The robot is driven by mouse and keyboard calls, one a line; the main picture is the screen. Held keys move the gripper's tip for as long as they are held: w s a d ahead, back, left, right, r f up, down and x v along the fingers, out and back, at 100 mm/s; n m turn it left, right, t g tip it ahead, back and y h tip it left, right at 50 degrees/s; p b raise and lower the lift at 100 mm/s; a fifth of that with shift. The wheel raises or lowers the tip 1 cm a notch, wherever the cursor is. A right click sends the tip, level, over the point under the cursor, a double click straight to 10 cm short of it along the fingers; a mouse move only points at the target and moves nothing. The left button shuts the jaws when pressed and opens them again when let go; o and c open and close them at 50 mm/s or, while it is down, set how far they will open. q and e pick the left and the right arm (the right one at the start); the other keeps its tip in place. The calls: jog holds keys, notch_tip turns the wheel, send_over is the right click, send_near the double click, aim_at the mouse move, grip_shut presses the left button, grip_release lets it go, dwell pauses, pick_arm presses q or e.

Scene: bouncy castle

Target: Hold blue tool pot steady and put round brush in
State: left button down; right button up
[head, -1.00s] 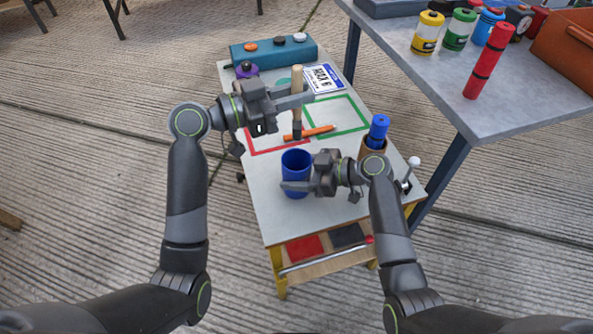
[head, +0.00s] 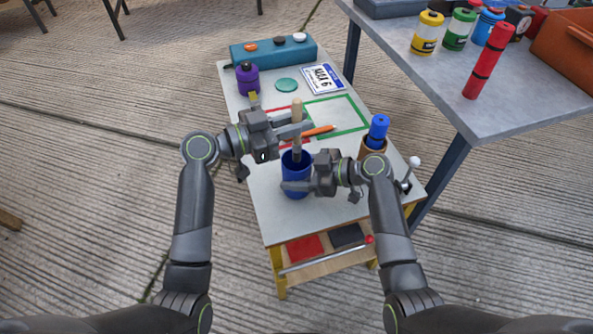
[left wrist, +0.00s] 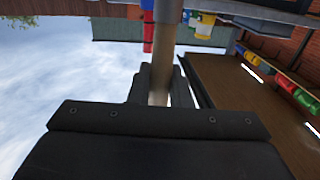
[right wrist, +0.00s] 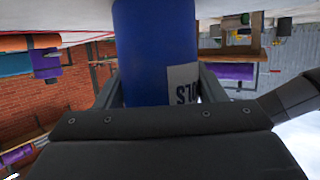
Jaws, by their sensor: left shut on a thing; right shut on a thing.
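The blue tool pot (head: 297,188) stands upright on the small white-topped table. My right gripper (head: 291,187) is shut around its side, and the right wrist view shows the pot (right wrist: 155,50) between the fingers. The round brush (head: 297,112) has a pale wooden handle and is held upright by my left gripper (head: 299,128). In the left wrist view the handle (left wrist: 163,50) runs between the jaws. The brush's lower end is at the pot's mouth and appears to be inside it; how deep, I cannot tell.
An orange tool (head: 318,132) lies by the green outlined square behind the pot. A brown holder with a blue item (head: 378,130) stands to the right. A purple bottle (head: 247,78), a teal disc (head: 287,85) and a teal box (head: 272,50) are farther back. A grey table (head: 480,75) stands right.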

aim_at(295, 160)
pick_arm(q)
jog(key=shift+f, duration=1.75)
jog(key=c, duration=1.3)
grip_release()
jog(key=shift+o, duration=0.2)
jog(key=shift+a, duration=0.1)
jog(key=v, duration=1.1)
jog(key=shift+s+a, duration=0.2)
jog(key=shift+a, duration=0.15)
pick_arm(e)
jog(key=o, duration=1.3)
